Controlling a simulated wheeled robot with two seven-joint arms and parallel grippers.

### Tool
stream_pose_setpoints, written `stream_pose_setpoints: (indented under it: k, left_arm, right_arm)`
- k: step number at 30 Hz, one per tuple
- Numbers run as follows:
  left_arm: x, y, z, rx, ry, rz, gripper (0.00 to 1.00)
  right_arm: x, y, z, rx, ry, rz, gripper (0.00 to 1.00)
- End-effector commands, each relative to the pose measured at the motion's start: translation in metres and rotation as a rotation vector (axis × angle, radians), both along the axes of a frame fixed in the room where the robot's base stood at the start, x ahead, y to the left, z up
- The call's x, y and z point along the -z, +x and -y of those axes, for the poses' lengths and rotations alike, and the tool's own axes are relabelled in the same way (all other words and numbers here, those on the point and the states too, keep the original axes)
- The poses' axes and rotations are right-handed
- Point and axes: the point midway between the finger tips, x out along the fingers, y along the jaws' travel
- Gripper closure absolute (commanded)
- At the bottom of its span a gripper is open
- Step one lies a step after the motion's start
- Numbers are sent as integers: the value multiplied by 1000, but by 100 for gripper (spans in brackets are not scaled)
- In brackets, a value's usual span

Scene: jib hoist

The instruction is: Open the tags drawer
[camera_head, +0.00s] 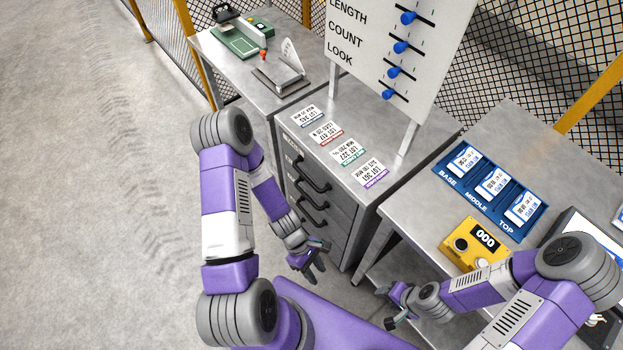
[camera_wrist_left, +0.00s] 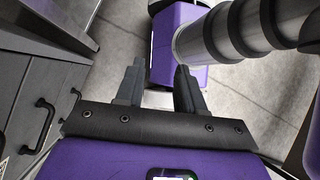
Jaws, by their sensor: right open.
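A grey drawer cabinet (camera_head: 330,222) stands in the middle of the head view, with several drawers and black bar handles (camera_head: 312,183) on its front. The drawers look shut. Their labels are too small to read, so I cannot tell which is the tags drawer. My left gripper (camera_head: 313,266) is open and empty, low in front of the cabinet and apart from the handles. In the left wrist view its two fingers (camera_wrist_left: 160,88) are spread, with a drawer handle (camera_wrist_left: 43,125) off to the left. My right gripper (camera_head: 384,308) is open and empty, beside the right table.
Several lot cards (camera_head: 343,150) lie on the cabinet top below a white board (camera_head: 398,45) with blue sliders. A blue tray (camera_head: 475,212) and a yellow counter box (camera_head: 474,246) sit on the right table. The floor (camera_head: 100,200) at left is clear.

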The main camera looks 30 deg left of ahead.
Motion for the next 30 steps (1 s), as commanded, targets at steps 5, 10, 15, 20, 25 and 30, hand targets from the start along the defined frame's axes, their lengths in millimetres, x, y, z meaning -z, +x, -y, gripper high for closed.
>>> stream_pose_setpoints:
  k: [5, 10, 15, 20, 25, 30]
  left_arm:
    - [-2, 51, -10, -820, -244, -434, 62]
    - [-17, 128, -69, -1468, -631, -726, 62]
    - [-33, 174, -150, -1835, -1026, -851, 62]
    - [-42, 187, -193, -1955, -1232, -879, 62]
    - [-40, 203, -194, -1971, -1269, -886, 62]
    - [-34, 228, -183, -1969, -1265, -886, 62]
  right_arm:
    - [29, 0, 0, 0, 0, 0, 48]
    - [48, 0, 0, 1, 0, 0, 48]
    - [60, 0, 0, 1, 0, 0, 48]
    - [64, 0, 0, 1, 0, 1, 48]
    - [68, 0, 0, 1, 0, 1, 48]
    - [75, 0, 0, 1, 0, 1, 48]
